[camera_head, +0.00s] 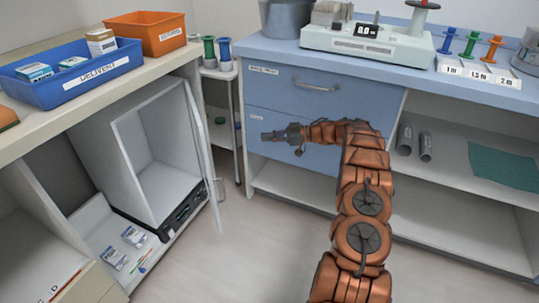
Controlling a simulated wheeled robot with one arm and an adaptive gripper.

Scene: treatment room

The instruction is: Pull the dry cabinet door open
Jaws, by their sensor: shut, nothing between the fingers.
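The dry cabinet (160,135) is a white box with a black control strip along its base, on the lower shelf at the left. Its thin, pale, see-through door (204,145) stands swung open, out to the right of the box, seen nearly edge-on. The inside of the cabinet looks empty. My gripper (266,137) is shut and empty, pointing left in front of the blue drawers, to the right of the door and apart from it.
A blue delivery bin (75,87) and an orange bin (150,32) stand on the left counter. Small packs (115,258) lie on the shelf before the cabinet. A white cart (222,135) stands behind the door. The blue drawer unit (290,90) is close behind my gripper. Floor between is clear.

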